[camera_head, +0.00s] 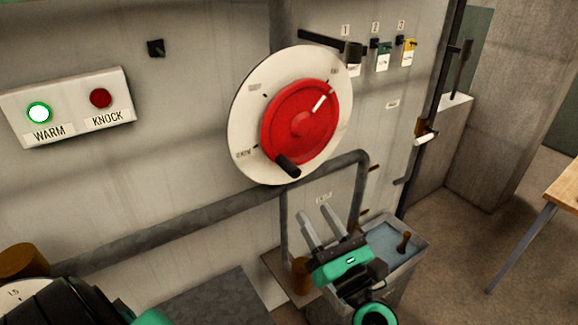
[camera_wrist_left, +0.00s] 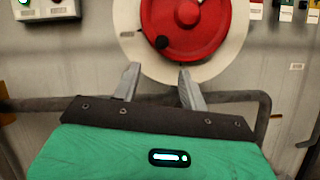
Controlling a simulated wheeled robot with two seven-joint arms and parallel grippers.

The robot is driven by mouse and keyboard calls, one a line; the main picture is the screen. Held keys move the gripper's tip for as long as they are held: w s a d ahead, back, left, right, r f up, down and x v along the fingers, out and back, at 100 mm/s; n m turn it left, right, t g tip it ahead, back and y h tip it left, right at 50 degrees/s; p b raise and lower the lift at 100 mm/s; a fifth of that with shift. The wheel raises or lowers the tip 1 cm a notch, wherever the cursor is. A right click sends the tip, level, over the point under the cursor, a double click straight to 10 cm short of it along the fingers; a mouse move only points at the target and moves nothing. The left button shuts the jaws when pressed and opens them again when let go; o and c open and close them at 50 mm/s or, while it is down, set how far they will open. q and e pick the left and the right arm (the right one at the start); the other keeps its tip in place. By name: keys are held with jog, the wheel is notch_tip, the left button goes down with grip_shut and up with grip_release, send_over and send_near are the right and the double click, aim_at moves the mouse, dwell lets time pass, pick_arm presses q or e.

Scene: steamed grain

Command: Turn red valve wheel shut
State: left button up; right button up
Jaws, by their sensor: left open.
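The red valve wheel (camera_head: 300,122) is mounted on a round white dial plate (camera_head: 248,118) on the grey wall. A black handle knob (camera_head: 288,166) sticks out at its lower edge, and a white pointer mark sits at its upper right. My left gripper (camera_head: 318,213) is open and empty, below the wheel and apart from it. In the left wrist view the wheel (camera_wrist_left: 190,22) shows beyond and above the open fingers (camera_wrist_left: 158,80), with the black knob (camera_wrist_left: 162,42) above the gap between them. My right gripper is not in view.
A grey pipe (camera_head: 180,222) runs along the wall below the dial. A panel with a lit WARM lamp (camera_head: 39,112) and a red KNOCK button (camera_head: 101,98) is at left. Tags (camera_head: 383,58) hang at upper right. A metal box (camera_head: 400,240) stands behind the gripper. A wooden table (camera_head: 568,185) is far right.

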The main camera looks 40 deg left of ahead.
aim_at(295, 178)
pick_arm(q)
jog(key=p+x, duration=0.5)
jog(key=x, duration=0.6)
jog(key=shift+w+a+r, duration=0.1)
jog(key=shift+w+r, duration=0.05)
jog(key=shift+r, duration=0.05)
jog(key=shift+w+a+r, duration=0.1)
jog(key=shift+w+a, duration=0.2)
jog(key=shift+a, duration=0.3)
jog(key=shift+c, duration=0.4)
grip_shut()
